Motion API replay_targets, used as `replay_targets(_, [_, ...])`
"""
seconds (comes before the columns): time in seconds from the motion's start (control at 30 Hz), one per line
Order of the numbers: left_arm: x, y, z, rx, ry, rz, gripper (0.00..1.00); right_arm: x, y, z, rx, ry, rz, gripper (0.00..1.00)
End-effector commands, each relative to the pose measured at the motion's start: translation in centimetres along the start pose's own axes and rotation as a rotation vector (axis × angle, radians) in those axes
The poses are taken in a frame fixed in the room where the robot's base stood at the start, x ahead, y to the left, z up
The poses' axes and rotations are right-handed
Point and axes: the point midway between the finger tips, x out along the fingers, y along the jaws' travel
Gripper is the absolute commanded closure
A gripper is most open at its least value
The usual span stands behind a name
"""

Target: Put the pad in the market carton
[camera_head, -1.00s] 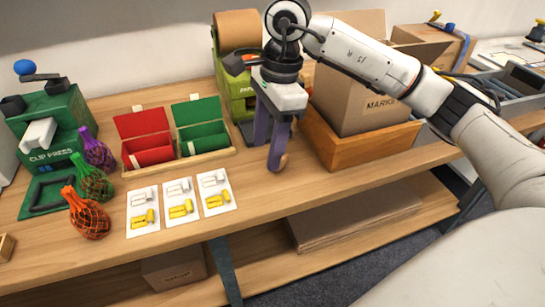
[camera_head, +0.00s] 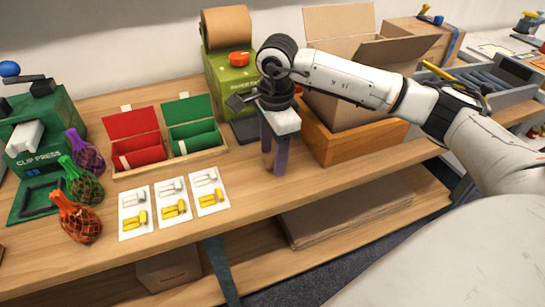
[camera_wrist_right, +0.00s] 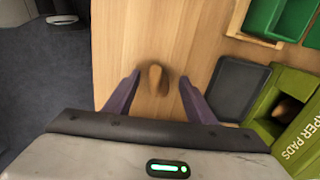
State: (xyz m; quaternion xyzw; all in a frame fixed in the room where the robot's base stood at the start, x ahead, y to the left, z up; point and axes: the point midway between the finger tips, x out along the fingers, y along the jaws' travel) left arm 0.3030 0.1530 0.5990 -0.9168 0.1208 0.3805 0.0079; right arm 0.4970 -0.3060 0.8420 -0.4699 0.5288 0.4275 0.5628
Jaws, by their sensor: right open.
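My right gripper (camera_head: 274,162) is open and points down over the wooden bench, in front of the green paper pad machine (camera_head: 225,75). In the right wrist view, a small brown pad (camera_wrist_right: 155,76) shows between the open purple fingers (camera_wrist_right: 155,98), near their tips. I cannot tell whether it touches a finger or how high it is; it is not visible in the head view. The market carton (camera_head: 350,108) stands to the right with its flaps open, partly hidden behind my right arm. My left gripper is not in view.
The carton stands in a wooden tray (camera_head: 350,146). Red (camera_head: 135,137) and green (camera_head: 193,125) bins, printed cards (camera_head: 174,200) and netted bags (camera_head: 75,215) occupy the left. Another brown piece (camera_wrist_right: 285,108) sits in the machine's opening. Bare bench lies around the gripper.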

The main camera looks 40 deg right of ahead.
Motion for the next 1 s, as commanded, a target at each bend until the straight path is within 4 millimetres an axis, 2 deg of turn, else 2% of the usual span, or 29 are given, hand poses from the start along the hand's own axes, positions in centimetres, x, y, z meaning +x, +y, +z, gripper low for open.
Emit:
replay_targets(0.23, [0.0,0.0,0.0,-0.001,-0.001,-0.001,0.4,0.2,0.0,0.0,0.0,-0.001,0.0,0.5])
replay_targets(0.47, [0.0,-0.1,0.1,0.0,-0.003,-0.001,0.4,0.2,0.0,0.0,0.0,-0.001,0.0,0.89])
replay_targets(0.57, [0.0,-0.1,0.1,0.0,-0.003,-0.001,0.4,0.2,0.0,0.0,0.0,-0.001,0.0,0.97])
replay_targets(0.83, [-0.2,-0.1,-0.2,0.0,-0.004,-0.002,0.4,-0.4,-0.1,0.0,0.0,-0.001,-0.001,0.97])
replay_targets(1.0, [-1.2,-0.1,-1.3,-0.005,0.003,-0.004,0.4,-2.7,-0.3,0.0,0.0,-0.002,-0.002,0.97])
